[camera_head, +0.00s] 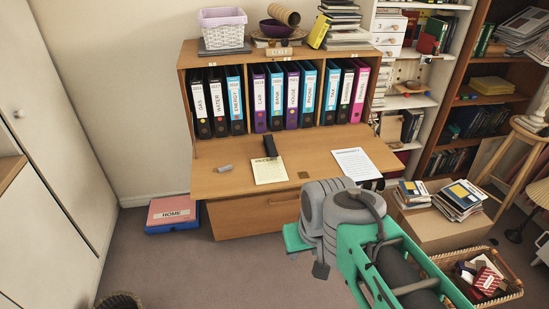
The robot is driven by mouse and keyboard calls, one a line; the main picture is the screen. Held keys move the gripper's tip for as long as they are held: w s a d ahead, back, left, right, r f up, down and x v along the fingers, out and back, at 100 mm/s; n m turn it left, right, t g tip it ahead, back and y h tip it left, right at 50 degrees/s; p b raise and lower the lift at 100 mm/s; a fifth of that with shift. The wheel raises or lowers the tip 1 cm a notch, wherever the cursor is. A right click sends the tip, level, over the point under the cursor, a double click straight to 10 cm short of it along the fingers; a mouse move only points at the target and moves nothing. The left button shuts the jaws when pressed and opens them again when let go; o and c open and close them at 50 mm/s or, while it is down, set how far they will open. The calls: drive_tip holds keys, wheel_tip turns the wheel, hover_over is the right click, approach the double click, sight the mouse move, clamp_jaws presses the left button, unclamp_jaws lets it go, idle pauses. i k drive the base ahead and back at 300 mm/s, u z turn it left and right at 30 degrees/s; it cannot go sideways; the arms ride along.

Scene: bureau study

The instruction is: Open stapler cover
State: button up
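A dark, narrow object that looks like the stapler (270,146) is on the wooden desk (225,186), at the top edge of a yellowish paper. It is too small here to tell whether its cover is open or shut. My green and grey arm reaches in from the lower right. My gripper (320,270) hangs in front of the desk, below and to the right of the dark object and well apart from it. Its fingers are not clear, so I cannot tell whether it is open or shut.
A small grey object (225,168), the yellowish paper (269,170) and a white sheet (356,163) lie on the desk. Binders (290,97) fill the shelf behind. A box with books (440,228) and a basket (513,293) stand at right. Floor at left is mostly clear.

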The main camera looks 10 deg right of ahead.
sight(273, 153)
drive_tip(key=k, duration=0.65)
drive_tip(key=u, duration=0.6)
drive_tip(key=i, duration=0.65)
drive_tip(key=u, duration=0.55)
drive_tip(key=i, duration=0.75)
drive_tip(key=z, duration=0.15)
